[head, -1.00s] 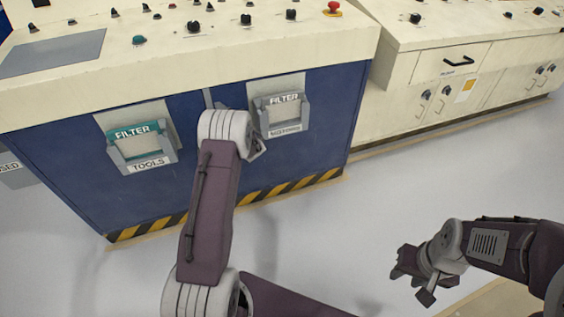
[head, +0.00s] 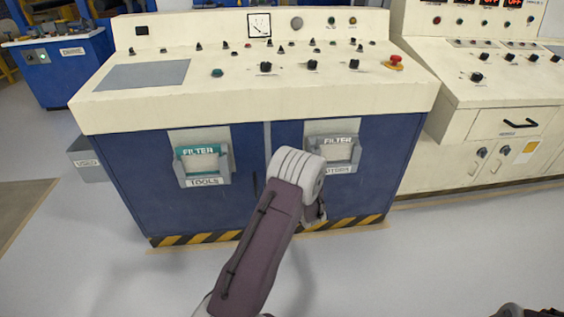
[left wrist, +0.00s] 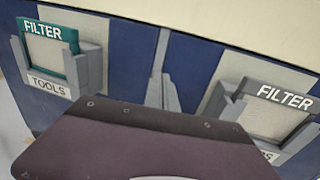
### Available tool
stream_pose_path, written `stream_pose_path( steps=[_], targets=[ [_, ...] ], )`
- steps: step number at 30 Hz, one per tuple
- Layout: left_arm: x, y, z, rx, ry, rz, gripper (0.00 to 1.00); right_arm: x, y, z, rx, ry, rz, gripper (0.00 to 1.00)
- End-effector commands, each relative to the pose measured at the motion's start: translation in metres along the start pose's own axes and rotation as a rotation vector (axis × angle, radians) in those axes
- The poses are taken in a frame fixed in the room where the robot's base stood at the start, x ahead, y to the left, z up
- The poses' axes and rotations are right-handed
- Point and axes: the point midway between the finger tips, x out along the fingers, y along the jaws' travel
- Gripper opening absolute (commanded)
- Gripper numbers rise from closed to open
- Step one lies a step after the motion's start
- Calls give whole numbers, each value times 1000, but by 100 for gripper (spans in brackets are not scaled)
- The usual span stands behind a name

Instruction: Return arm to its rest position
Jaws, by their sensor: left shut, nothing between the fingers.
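My left arm rises from the bottom middle of the head view, its purple link leading to a pale ringed joint. My left gripper (head: 317,212) shows only in small part beyond that joint, low in front of the blue console (head: 255,190). It is shut and holds nothing.
A teal-labelled filter holder marked TOOLS (head: 203,166) and a grey-labelled one (head: 336,153) hang on the console front; both also show in the left wrist view. Cream cabinets (head: 500,125) stand right. A grey USED bin (head: 87,160) is at left. Open floor lies in front.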

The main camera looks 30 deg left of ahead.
Motion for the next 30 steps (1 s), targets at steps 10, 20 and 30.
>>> stream_pose_path(
  steps=[10,20,30],
  targets=[
    [-17,4,-1,1,0,1,0,-4,0,0,0,0,0,36],
    [-19,-8,44,-65,-56,-18,0,-4,0,0,0,0,0,36],
    [-122,140,49,-580,295,587,0,-4,0,0,0,0,0,36]
  ],
)
